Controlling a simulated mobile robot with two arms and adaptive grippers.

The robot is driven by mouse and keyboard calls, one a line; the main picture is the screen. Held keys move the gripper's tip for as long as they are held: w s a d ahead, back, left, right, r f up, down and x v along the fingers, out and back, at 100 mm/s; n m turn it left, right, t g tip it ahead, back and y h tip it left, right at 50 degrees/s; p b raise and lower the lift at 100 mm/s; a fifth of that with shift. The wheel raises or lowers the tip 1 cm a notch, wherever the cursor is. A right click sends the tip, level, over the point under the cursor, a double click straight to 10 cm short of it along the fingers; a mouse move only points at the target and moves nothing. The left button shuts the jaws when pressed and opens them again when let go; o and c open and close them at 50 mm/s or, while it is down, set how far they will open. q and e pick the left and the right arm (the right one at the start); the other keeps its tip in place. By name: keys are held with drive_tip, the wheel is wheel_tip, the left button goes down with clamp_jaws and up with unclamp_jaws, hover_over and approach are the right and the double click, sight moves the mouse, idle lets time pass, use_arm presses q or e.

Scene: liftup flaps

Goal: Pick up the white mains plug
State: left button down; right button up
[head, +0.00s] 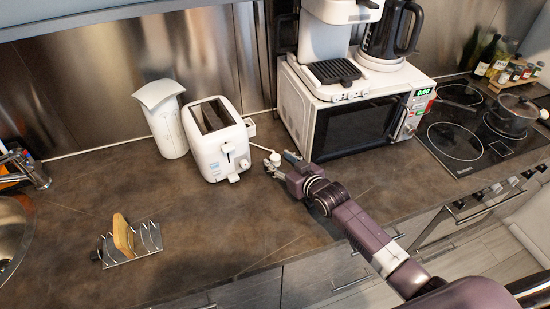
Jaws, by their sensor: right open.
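The white mains plug (275,157) lies on the dark worktop just right of the white toaster (215,138). A thin white cord runs from near the toaster toward it. My right gripper (281,164) comes in from the lower right with its jaws open. Its fingertips are close to the plug, which shows beside and between them. I cannot tell whether they touch it. My left gripper is not in view.
A white microwave (350,120) with a coffee machine (330,45) on top stands right of the plug. A paper towel roll (168,125) stands left of the toaster. A toast rack (132,245) sits front left. The worktop's front middle is clear.

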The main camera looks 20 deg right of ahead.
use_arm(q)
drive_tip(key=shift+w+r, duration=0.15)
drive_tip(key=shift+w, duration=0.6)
use_arm(e)
drive_tip(key=shift+x, duration=0.75)
drive_tip(key=shift+c, duration=0.6)
clamp_jaws()
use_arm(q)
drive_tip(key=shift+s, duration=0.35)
use_arm(e)
drive_tip(key=shift+r, duration=0.1)
